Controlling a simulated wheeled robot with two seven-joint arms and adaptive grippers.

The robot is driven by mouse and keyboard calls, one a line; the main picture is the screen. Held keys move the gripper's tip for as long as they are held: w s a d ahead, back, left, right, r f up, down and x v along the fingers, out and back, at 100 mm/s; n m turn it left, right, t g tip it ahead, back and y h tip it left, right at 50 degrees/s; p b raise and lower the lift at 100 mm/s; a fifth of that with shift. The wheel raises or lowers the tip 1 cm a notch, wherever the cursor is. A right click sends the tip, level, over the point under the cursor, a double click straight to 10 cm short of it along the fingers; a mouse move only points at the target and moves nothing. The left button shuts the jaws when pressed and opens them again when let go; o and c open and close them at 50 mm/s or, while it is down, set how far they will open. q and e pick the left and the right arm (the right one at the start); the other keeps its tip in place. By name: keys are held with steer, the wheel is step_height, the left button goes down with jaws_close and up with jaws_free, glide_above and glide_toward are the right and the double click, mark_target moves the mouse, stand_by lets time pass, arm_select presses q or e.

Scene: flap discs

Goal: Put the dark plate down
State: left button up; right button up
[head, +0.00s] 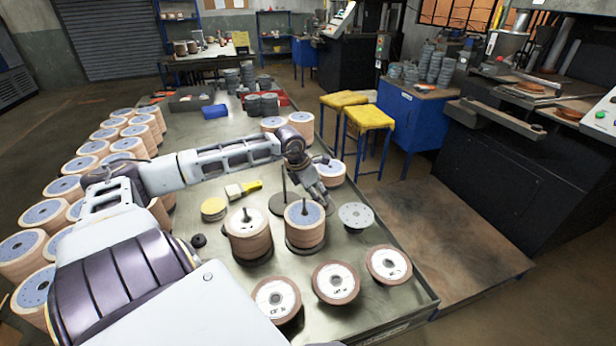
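My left arm reaches in from the lower left across the metal table (392,292). Its gripper (320,196) points down just behind the right-hand spindle stack (305,228). The fingertips are small and partly overlap the stack and the plates, so I cannot tell whether they hold anything. A dark round plate (278,207) with an upright rod shows behind the two spindle stacks, partly hidden by the right one. It appears low, near the table surface. A light grey plate with holes (356,215) lies flat to the right of the gripper. My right gripper is not in view.
The left spindle stack (248,238) stands beside the right one. Labelled disc stacks (335,284) line the front edge. Many disc stacks (64,188) crowd the left side. Yellow stools (368,117) stand beyond the table.

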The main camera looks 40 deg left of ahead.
arm_select(q)
steer(key=d+p+v, duration=0.1)
steer(key=v, duration=0.7)
steer(key=shift+a, duration=0.4)
stand_by(0.3)
steer(key=shift+r, duration=0.2)
stand_by(0.6)
